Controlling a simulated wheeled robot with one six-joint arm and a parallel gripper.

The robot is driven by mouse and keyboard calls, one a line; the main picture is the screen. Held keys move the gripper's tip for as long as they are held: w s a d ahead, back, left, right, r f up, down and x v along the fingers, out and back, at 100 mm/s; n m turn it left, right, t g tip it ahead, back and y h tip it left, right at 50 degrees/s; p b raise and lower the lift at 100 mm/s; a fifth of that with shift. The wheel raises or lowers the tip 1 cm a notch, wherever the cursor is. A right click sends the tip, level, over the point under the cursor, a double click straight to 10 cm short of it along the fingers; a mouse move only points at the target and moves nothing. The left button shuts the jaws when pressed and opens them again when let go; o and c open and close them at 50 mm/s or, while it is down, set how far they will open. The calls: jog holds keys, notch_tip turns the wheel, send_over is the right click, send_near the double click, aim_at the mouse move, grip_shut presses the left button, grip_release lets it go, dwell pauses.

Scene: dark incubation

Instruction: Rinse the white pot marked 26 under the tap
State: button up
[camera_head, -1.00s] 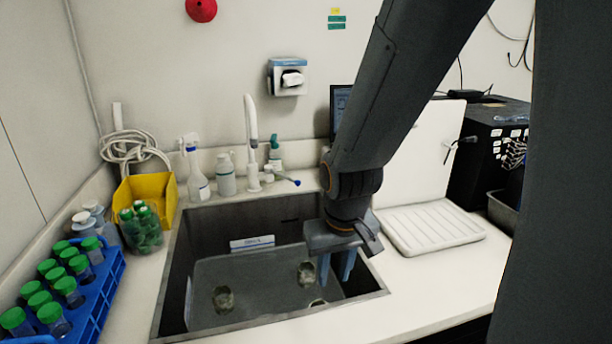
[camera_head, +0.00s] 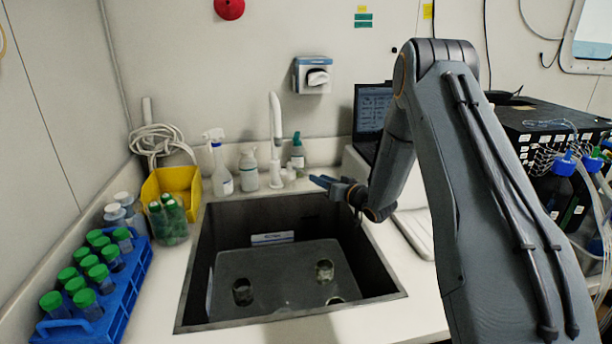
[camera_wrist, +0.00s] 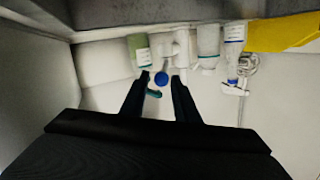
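My gripper (camera_head: 328,182) is at the back right of the sink, beside the white tap (camera_head: 277,125). In the wrist view my gripper (camera_wrist: 160,80) is open, its two dark fingers apart. The tap's round blue handle end (camera_wrist: 161,78) shows between the fingertips; I cannot tell whether they touch it. The steel sink (camera_head: 189,292) holds a grey tray (camera_head: 285,275) with a few small round jars in it, one of them a jar (camera_head: 242,292) at the left. No white pot marked 26 can be made out, and no running water shows.
A spray bottle (camera_head: 219,165), a white bottle (camera_head: 249,170) and a teal-topped bottle (camera_head: 297,152) stand behind the sink. A yellow bin (camera_head: 173,182) and a blue rack (camera_head: 113,303) of green-capped tubes are at the left. A white draining board (camera_head: 415,228) lies at the right.

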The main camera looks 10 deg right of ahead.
aim_at(306, 175)
jog(key=shift+a+f+y, duration=0.2)
jog(key=shift+f+y, duration=0.3)
jog(key=shift+y, duration=0.5)
jog(key=shift+w+a, duration=0.1)
jog(key=shift+w, duration=0.05)
jog(key=shift+p+x, duration=1.25)
jog(key=shift+x, duration=2.35)
jog(key=shift+r, duration=0.1)
grip_shut()
